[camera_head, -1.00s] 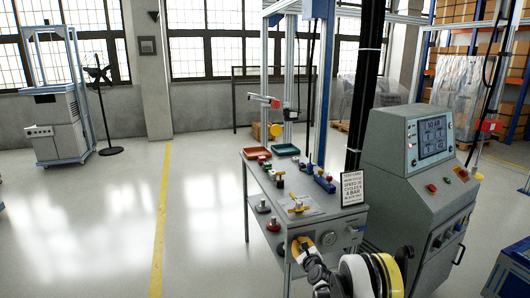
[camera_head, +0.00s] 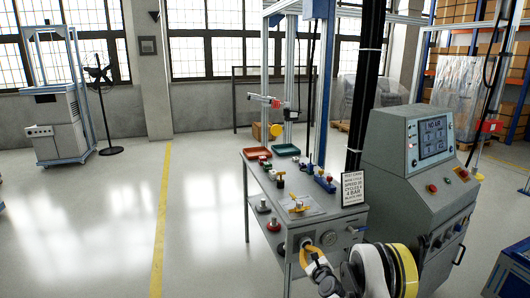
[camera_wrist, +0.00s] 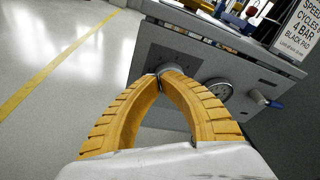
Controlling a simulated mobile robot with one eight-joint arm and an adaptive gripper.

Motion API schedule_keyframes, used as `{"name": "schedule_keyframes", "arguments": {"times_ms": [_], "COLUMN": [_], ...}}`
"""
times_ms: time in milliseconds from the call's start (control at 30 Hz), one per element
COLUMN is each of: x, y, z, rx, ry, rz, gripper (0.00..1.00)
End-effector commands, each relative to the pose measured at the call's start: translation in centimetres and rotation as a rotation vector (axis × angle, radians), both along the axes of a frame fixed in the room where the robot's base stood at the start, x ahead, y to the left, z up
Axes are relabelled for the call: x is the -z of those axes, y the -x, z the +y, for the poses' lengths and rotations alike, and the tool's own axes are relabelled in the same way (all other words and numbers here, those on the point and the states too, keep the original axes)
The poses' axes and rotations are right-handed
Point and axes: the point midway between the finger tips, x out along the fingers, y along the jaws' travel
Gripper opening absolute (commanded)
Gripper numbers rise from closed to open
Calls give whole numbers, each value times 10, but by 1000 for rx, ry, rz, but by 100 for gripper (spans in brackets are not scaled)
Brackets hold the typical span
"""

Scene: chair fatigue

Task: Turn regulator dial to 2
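The regulator dial is a small grey round knob (camera_wrist: 170,67) on the front panel of the bench; it also shows in the head view (camera_head: 305,241). My gripper (camera_wrist: 162,76) has two yellow ribbed fingers that arch inward, with their tips almost meeting right at the dial. The tips cover part of the dial, and I cannot tell whether they touch it or pinch it. In the head view my gripper (camera_head: 307,249) is at the panel's front. A round pressure gauge (camera_wrist: 219,88) sits right of the dial; its reading is too small to make out.
A valve with a blue handle (camera_wrist: 268,102) sticks out right of the gauge. A sign (camera_head: 352,188) on the bench top (camera_head: 300,212) reads "4 BAR" and "BLACK PAD". A grey console (camera_head: 420,180) stands close on the right, its screen showing "NO AIR".

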Motion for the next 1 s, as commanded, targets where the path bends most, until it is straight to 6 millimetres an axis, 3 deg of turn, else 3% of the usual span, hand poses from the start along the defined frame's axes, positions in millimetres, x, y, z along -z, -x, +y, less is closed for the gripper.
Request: {"name": "schedule_keyframes", "arguments": {"times_ms": [100,200,700,1000], "x": [-9,-12,-12,-12], "y": [-1,-3,-56,-69], "z": [-24,-31,-13,-9], "rx": [4,1,-1,0], "ry": [-1,0,0,0], "rz": [1,-1,-1,-1], "gripper": [0,0,0,0]}}
